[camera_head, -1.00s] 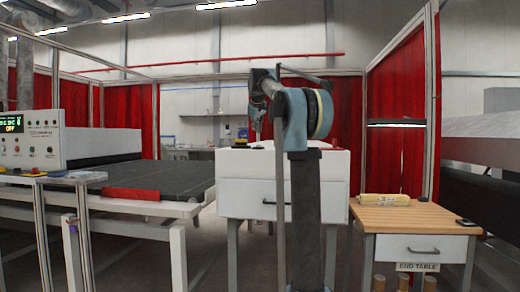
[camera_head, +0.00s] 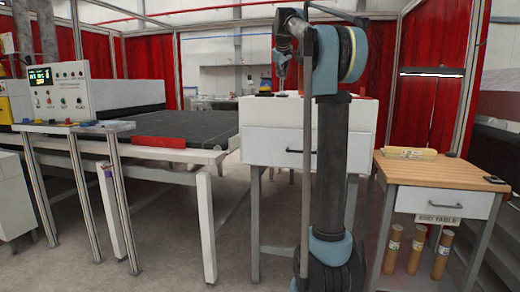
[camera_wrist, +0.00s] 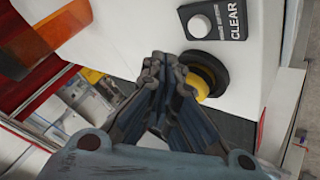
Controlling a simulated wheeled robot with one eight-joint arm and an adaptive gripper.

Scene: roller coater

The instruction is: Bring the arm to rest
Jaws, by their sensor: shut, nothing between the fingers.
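My arm (camera_head: 333,130) stands upright in the middle of the head view, folded at its top, with the forearm reaching up and left. My gripper (camera_head: 282,66) hangs down from its end, small in this view, above the back of a white cabinet (camera_head: 265,143). In the wrist view my gripper (camera_wrist: 167,68) has its dark fingers drawn together with nothing held. Beyond the fingertips are a yellow round part with a black ring (camera_wrist: 205,73) and a white button (camera_wrist: 200,26) by a "CLEAR" label. I cannot tell whether the fingers touch anything.
On the left stand a control panel (camera_head: 61,92) and a long dark conveyor bed (camera_head: 190,126). On the right an end table (camera_head: 440,173) carries a yellow roll (camera_head: 410,152) and a small dark device (camera_head: 495,180). Cardboard tubes (camera_head: 415,250) stand beneath it. Grey floor lies open in front.

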